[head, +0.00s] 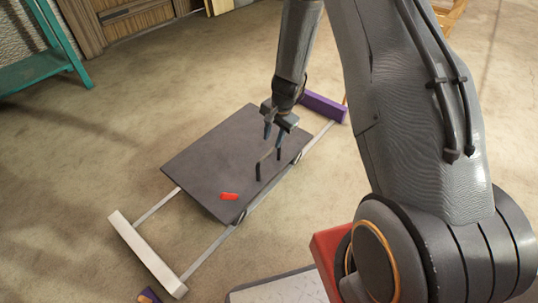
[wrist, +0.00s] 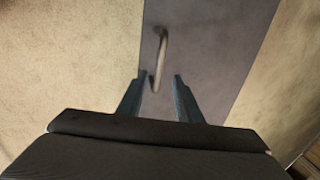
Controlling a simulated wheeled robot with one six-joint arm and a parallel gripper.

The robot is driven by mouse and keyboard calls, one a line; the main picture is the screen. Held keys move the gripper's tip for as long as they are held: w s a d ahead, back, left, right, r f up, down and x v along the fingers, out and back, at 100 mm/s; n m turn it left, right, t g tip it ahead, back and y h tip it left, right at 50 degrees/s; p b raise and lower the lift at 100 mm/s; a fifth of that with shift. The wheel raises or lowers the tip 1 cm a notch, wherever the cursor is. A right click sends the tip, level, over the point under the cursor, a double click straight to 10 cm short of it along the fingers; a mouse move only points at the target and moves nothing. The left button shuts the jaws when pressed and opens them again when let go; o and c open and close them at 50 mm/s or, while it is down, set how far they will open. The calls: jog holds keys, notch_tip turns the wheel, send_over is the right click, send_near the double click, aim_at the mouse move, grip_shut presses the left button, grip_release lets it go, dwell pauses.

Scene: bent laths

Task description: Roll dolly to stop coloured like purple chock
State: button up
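The dolly (head: 215,160) is a flat dark grey board on two pale rails, nearer the purple stop (head: 323,106) than the white stop (head: 147,255). A thin bent handle (head: 259,170) stands on its top; in the wrist view the handle (wrist: 161,55) shows ahead of the fingers, over the grey board (wrist: 205,50). My gripper (head: 275,132) is above the board by the handle, fingers apart; it also shows open in the wrist view (wrist: 155,90). I cannot tell whether it touches the handle. A small purple and orange piece (head: 148,296), perhaps the chock, is cut off at the bottom edge.
A small red piece (head: 229,196) lies on the board near its front edge. A teal stand (head: 40,65) and a wooden cabinet (head: 120,20) are at the back left. The carpet left of the rails is clear.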

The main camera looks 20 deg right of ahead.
aim_at(269, 152)
jog(key=f+b, duration=0.1)
jog(key=f, duration=0.1)
jog(key=w+f+b, duration=0.1)
jog(key=f, duration=0.2)
jog(key=f+b, duration=0.1)
jog(key=f, duration=0.2)
jog(key=shift+w+a, duration=0.2)
jog(key=shift+a, duration=0.2)
grip_shut()
